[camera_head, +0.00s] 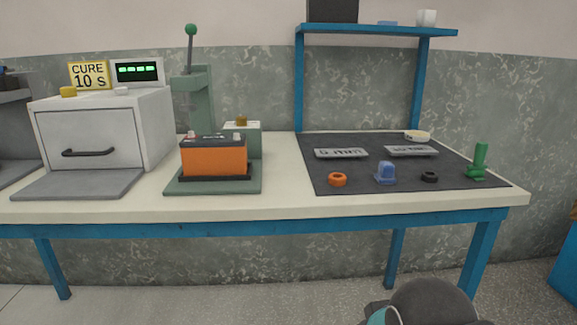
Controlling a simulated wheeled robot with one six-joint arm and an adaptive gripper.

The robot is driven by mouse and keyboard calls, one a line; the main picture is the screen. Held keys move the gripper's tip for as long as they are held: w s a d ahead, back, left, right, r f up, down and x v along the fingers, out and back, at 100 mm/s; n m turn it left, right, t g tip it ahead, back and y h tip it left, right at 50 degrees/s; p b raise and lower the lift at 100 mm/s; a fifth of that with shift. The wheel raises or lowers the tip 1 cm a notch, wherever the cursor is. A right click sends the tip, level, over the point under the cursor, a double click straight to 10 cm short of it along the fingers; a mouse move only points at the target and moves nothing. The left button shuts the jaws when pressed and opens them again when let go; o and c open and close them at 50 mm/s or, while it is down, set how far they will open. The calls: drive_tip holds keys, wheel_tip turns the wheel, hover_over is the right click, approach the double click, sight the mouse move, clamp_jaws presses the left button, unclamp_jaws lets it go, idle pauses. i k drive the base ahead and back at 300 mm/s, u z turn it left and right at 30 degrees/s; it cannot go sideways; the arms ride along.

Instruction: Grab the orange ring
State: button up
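The orange ring (338,180) lies flat near the front left part of the dark mat (318,150) on the workbench. Its hole shows from above, and nothing covers it. A blue piece (386,174) stands to its right, apart from it. My gripper is not in view. A dark rounded part with some teal at the bottom edge, right of centre, looks like part of my arm, below and in front of the bench.
A small black ring (429,177) and a green upright piece (479,162) stand farther right. Two grey labelled plates (341,153) lie behind. An orange battery (214,158) sits left on a green base. A blue shelf frame (299,85) rises at the back.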

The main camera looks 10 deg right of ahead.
sight(337, 179)
drive_tip(key=u, duration=0.45)
drive_tip(key=k, duration=1.15)
drive_tip(key=u, duration=1.35)
drive_tip(key=i, duration=0.9)
drive_tip(key=z, duration=0.85)
drive_tip(key=i, duration=0.5)
drive_tip(key=z, duration=0.55)
